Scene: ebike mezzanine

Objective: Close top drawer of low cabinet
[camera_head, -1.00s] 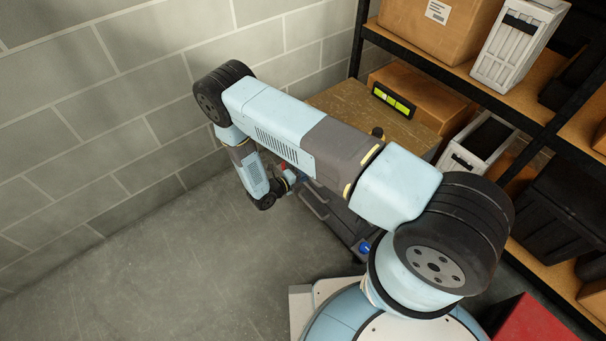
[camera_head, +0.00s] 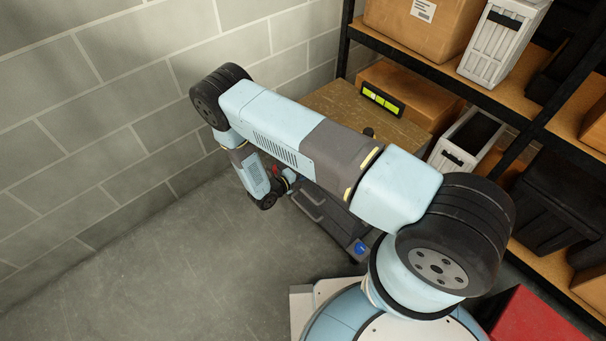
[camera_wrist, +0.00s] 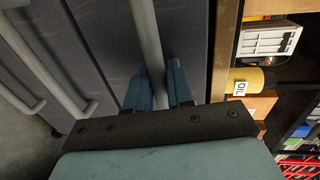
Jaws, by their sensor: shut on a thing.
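The low cabinet is dark grey with a wooden top (camera_head: 330,100); it stands behind my arm in the head view, against the block wall. In the wrist view, the top drawer (camera_wrist: 105,35) is the panel nearest the wooden top, with a pale bar handle (camera_wrist: 147,35). My gripper (camera_wrist: 160,72) is shut on this handle, with one blue finger on each side of it. A lower drawer's handle (camera_wrist: 35,62) runs parallel at the left. My arm hides the upper drawer front in the head view, so I cannot tell how far the drawer stands out.
A black device with yellow-green panels (camera_head: 383,98) is on the cabinet top. A yellow can (camera_wrist: 258,78) shows beside it in the wrist view. Shelving with cartons (camera_head: 427,35) and crates stands right. The grey floor (camera_head: 190,270) at left is clear.

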